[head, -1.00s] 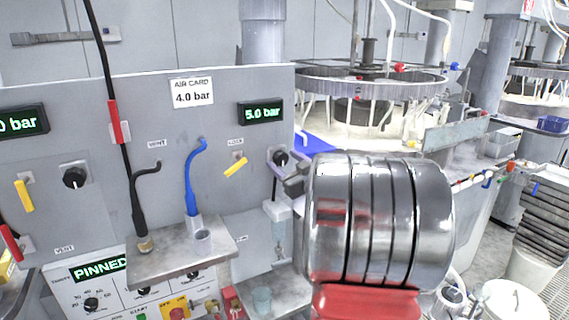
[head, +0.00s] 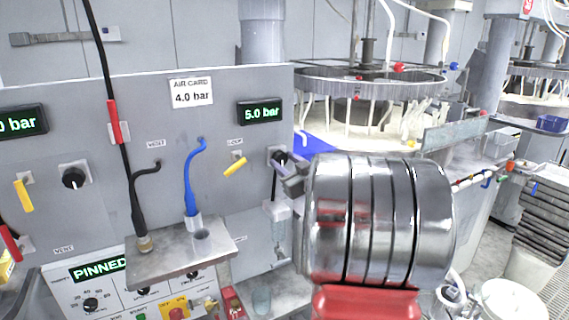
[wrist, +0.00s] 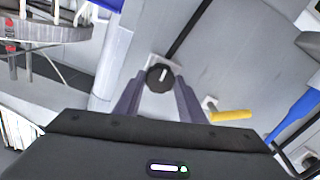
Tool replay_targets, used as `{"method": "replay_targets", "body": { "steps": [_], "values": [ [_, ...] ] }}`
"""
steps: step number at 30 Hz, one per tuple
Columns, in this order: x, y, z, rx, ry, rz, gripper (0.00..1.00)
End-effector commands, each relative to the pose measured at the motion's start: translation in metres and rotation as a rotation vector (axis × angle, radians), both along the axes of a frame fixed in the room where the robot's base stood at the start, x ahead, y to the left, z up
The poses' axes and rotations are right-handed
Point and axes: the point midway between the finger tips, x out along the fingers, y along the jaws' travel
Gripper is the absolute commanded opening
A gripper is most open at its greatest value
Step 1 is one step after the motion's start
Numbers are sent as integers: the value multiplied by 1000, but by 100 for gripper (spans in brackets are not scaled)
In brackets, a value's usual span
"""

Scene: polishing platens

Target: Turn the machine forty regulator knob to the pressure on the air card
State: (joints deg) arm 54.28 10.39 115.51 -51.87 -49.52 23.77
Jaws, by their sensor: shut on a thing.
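A black regulator knob (head: 279,157) sits on the grey panel below a green display (head: 262,112) reading 5.0 bar. In the wrist view the knob (wrist: 160,77) shows a white pointer line. My gripper (wrist: 161,84) is shut on this knob, with one finger on each side of it. The air card (head: 192,93) on the panel reads 4.0 bar. Another black knob (head: 73,177) is at the left, under a partly cut-off display (head: 20,121). No machine number is readable.
A yellow lever (head: 235,167) is left of the gripped knob and also shows in the wrist view (wrist: 231,115). A blue hose (head: 191,180) and a black hose (head: 137,205) end at a metal shelf (head: 180,255). A round polishing machine (head: 360,85) stands behind at right.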

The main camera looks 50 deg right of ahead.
Motion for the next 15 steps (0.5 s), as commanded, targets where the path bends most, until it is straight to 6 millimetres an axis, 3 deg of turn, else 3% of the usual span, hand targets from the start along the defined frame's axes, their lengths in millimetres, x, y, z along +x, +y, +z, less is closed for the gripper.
{"method": "replay_targets", "body": {
  "steps": [15],
  "values": [
    [2, 2, -1, -260, 81, 5, 14]
  ]
}}
